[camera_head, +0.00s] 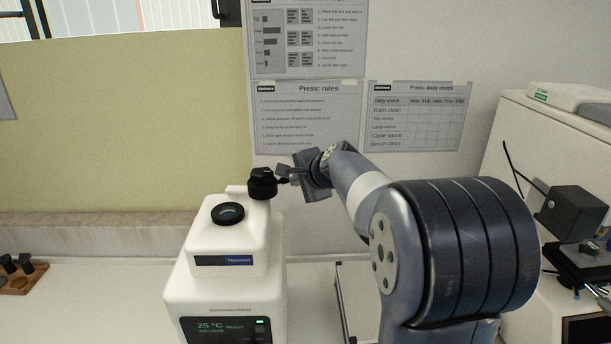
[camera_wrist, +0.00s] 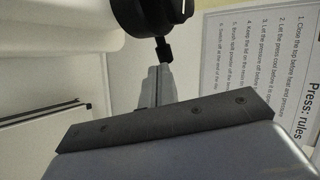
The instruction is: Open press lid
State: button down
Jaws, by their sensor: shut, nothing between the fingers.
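The press (camera_head: 222,275) is a white machine with a small lit display reading 25 °C on its front. A black ring with a dark centre (camera_head: 228,213) sits on its white top block. A black round knob (camera_head: 262,183) stands at the back right of that top; it also shows at the top of the wrist view (camera_wrist: 150,14). My gripper (camera_head: 281,174) is shut and empty, just right of the knob. In the wrist view its dark fingertips (camera_wrist: 164,52) reach the knob's lower edge; I cannot tell whether they touch. The top looks closed.
Posters, including a "Press: rules" sheet (camera_head: 305,117), hang on the wall behind. A large white tester (camera_head: 512,150) stands at the right. A wooden rack (camera_head: 22,277) with black pieces lies at the far left.

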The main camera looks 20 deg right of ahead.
jog(key=shift+w+a+f, duration=0.1)
jog(key=shift+w+f, duration=0.1)
jog(key=shift+w, duration=0.4)
jog(key=w+n+g+y+b, duration=0.1)
jog(key=w+n+y, duration=0.2)
jog(key=w, duration=0.3)
jog(key=shift+w+d+n, duration=0.3)
jog(key=shift+d, duration=0.1)
